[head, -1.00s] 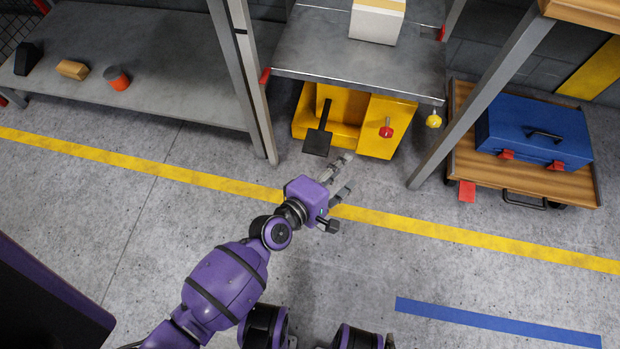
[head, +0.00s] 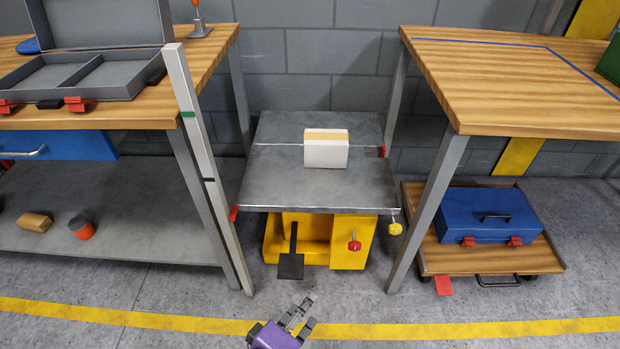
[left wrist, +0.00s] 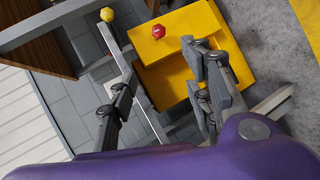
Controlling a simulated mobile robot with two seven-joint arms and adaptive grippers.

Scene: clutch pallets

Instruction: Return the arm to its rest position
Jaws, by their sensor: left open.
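My left gripper (head: 303,312) is at the bottom middle of the head view, above the floor in front of the yellow lift base. Its fingers are apart and nothing is between them. In the left wrist view the open fingers (left wrist: 165,95) frame the yellow base (left wrist: 185,65) with its red knob (left wrist: 158,31). The rest of my left arm is out of the head view. My right gripper is not seen.
A grey lift table (head: 280,190) with a white and tan block (head: 326,153) stands between two wooden benches (head: 190,75) (head: 520,90). A black pedal (head: 290,266) juts from its yellow base (head: 345,250). A blue toolbox (head: 490,215) lies on a wooden dolly (head: 430,258).

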